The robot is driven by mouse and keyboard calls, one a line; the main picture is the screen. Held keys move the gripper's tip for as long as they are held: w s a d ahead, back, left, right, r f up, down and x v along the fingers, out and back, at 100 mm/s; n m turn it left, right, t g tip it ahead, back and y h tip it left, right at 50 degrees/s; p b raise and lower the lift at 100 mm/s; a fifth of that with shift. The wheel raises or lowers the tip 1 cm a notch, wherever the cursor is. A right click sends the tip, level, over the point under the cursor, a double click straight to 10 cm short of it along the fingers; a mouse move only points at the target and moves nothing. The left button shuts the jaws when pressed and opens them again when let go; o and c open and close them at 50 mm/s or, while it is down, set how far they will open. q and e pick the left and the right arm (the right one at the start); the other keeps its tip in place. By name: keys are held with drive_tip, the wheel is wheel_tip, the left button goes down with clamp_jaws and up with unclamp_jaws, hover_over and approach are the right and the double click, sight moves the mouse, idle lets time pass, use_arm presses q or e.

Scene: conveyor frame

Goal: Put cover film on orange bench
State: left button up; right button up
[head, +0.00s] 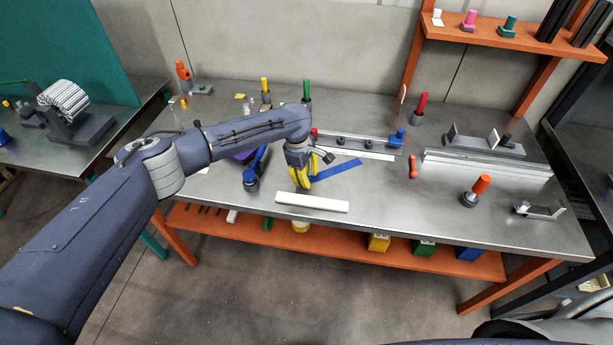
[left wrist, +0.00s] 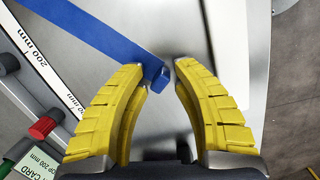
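A flat blue strip (head: 336,171), possibly the cover film, lies on the steel top of the orange-legged bench (head: 400,212). A long white bar (head: 312,202) lies near the bench's front edge. My left gripper (head: 303,186), with yellow fingers, is low over the bench at the strip's near end. In the left wrist view the fingers (left wrist: 163,70) are apart, with nothing clamped between them. The end of the blue strip (left wrist: 110,36) is by the left fingertip; I cannot tell if they touch. The white bar (left wrist: 228,60) is beyond the right finger. My right gripper is not in view.
A white 200 mm ruler (head: 362,154) and a grey rail (head: 350,142) lie behind the strip. A blue-handled tool (head: 252,178) stands left of my gripper. An orange-topped post (head: 479,187) and long metal profiles (head: 487,165) are at right. The front middle-right top is clear.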

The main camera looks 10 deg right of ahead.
use_arm(q)
wheel_tip(320, 180, up, 12)
drive_tip(key=a, duration=0.1)
drive_tip(key=shift+a, duration=0.35)
idle(0.4)
drive_tip(key=shift+w, duration=0.15)
